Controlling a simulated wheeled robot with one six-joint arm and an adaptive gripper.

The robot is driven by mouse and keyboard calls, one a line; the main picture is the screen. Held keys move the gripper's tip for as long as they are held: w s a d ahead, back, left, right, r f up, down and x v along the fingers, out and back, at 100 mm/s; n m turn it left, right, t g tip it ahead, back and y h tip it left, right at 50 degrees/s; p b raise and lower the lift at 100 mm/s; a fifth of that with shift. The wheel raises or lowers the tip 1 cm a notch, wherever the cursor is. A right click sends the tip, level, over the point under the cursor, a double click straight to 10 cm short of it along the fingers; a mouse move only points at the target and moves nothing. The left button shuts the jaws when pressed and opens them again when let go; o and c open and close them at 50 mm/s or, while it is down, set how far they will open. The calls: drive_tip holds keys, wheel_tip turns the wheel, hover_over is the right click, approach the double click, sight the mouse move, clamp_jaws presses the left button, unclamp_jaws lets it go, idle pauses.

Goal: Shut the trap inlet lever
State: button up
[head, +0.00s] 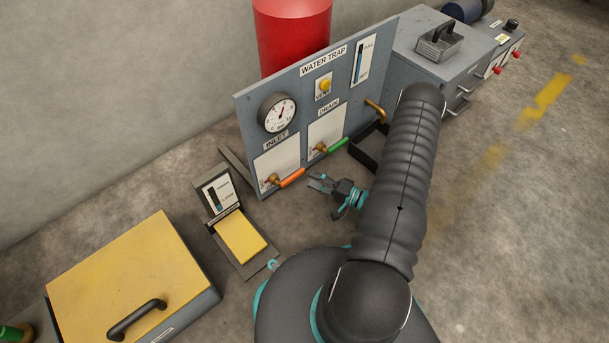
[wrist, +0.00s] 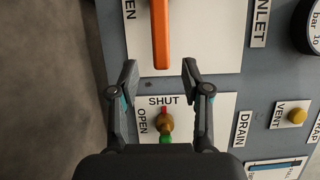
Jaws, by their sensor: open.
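The inlet lever (head: 292,178) is orange and sticks out to the right from a brass valve on the white INLET plate, low on the panel's left. In the wrist view the orange lever (wrist: 161,35) hangs from the top edge, its end just beyond the gap between my fingertips. Its pivot is out of frame there. An OPEN label shows beside it; in the wrist view a SHUT label is on the DRAIN plate below. My gripper (head: 313,182) is open and empty in front of the panel; in the wrist view its fingers (wrist: 160,72) stand apart, not touching the lever.
The green drain lever (head: 338,145) is to the right of the inlet lever on the WATER TRAP panel (head: 250,104). A gauge (head: 278,112) and yellow vent button (head: 325,85) are above. A yellow-topped stand (head: 240,238) and yellow-lidded box (head: 125,275) are left on the floor.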

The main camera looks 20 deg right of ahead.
drive_tip(key=shift+v, duration=2.8)
